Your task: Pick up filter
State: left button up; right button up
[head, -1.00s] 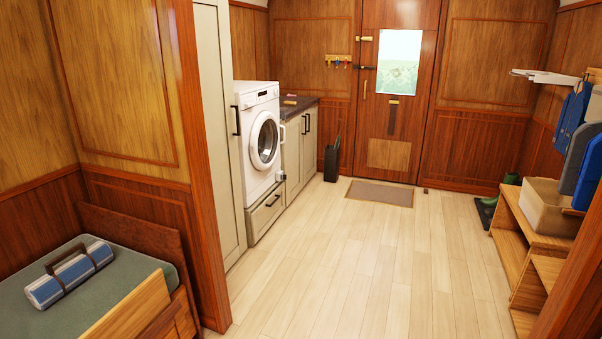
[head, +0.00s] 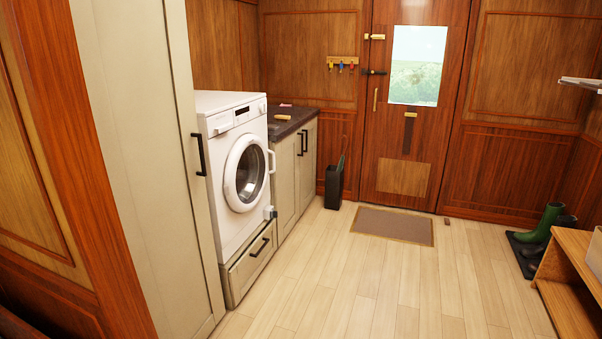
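No filter can be made out for certain in the head view. A white front-loading washing machine (head: 235,160) stands on a drawer base at the left, its round door shut. A small grey-white part (head: 270,212) sits at the machine's lower right front corner; it is too small to tell what it is. Neither of my grippers is in view.
A tall cream cabinet (head: 140,150) stands left of the machine. A dark counter (head: 290,120) over cream cupboards lies beyond it. A mat (head: 393,226) lies before the wooden door (head: 412,100). A wooden bench (head: 575,275) and boots (head: 550,222) are at right. The middle floor is clear.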

aim_at(273, 213)
jog(key=i+u, duration=0.1)
jog(key=i, duration=0.5)
jog(key=i+l+u, duration=0.15)
jog(key=i, duration=0.5)
jog(key=i+l+u, duration=0.1)
jog(key=i, duration=0.5)
jog(key=i+l+z, duration=0.3)
jog(key=i+l, duration=0.15)
jog(key=i+l+z, duration=0.3)
jog(key=i, duration=0.35)
jog(key=i+l+z, duration=0.25)
jog(key=i, duration=0.3)
jog(key=i+z, duration=0.3)
jog(key=i, duration=0.3)
jog(key=i+u, duration=0.4)
jog(key=i+l+u, duration=0.2)
jog(key=u, duration=0.2)
jog(key=i+l+u, duration=0.25)
jog(key=u, duration=0.15)
jog(key=i+l+u, duration=0.4)
jog(key=k, duration=0.05)
